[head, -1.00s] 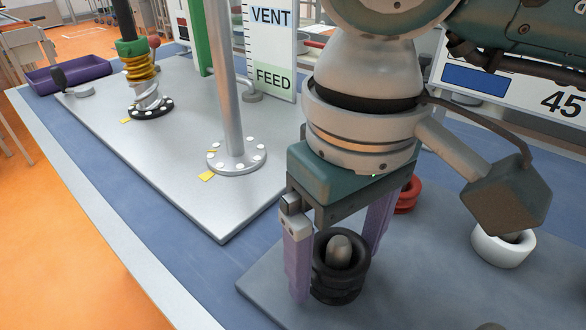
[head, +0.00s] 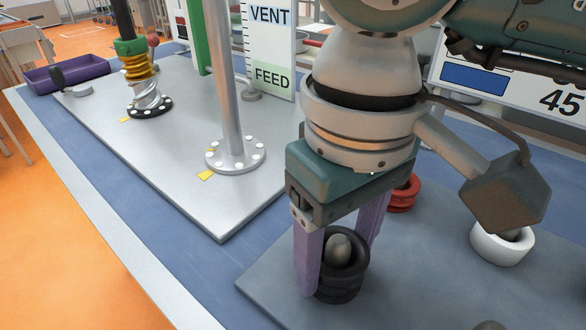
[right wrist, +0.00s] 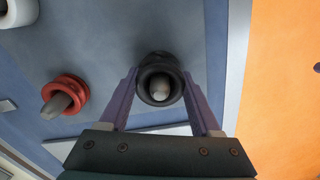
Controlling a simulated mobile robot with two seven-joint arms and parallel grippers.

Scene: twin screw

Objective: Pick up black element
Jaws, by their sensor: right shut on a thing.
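The black element (head: 341,285) is a ring-shaped, grooved piece seated around a short grey peg on the grey plate at the lower right of the head view. It also shows in the right wrist view (right wrist: 160,67), with the peg tip in its middle. My right gripper (head: 338,258) points down with its purple fingers on either side of the black element, shut on it. In the right wrist view the fingertips (right wrist: 160,82) touch the element's two sides. The element's lower edge is close to the plate. My left gripper is not in view.
A red ring (head: 403,194) and a white ring (head: 501,244) sit on other pegs of the same grey plate (head: 420,275). A light plate (head: 190,185) to the left carries a metal post (head: 226,90) and a spring-wrapped column (head: 141,72). A purple tray (head: 68,75) lies far left.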

